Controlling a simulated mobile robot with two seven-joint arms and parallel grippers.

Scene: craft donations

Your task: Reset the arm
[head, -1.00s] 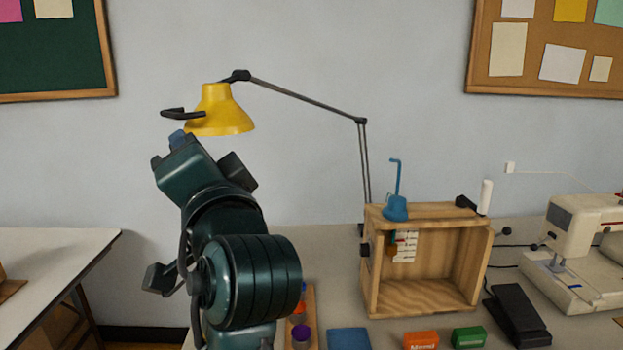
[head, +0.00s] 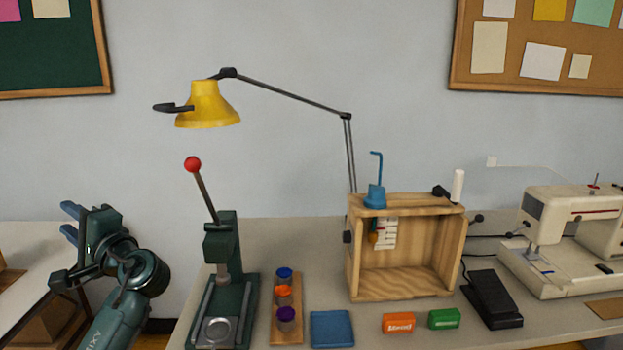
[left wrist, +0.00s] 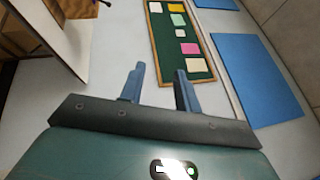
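My left gripper (head: 70,223) is at the lower left of the head view, over the gap between the left table and the main workbench. Its two blue fingers are spread apart with nothing between them. In the left wrist view the fingers (left wrist: 158,90) also stand apart and empty, with the wall and the green board (left wrist: 168,45) beyond them. My left forearm comes up from the bottom edge in the head view. My right gripper is in neither view.
The workbench (head: 300,236) holds a green press with a red knob (head: 222,270), a wooden rack of coloured pots (head: 286,335), a blue pad (head: 331,328), an open wooden box (head: 405,288), a black pedal (head: 492,300) and a sewing machine (head: 565,225). A yellow lamp (head: 208,105) hangs above.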

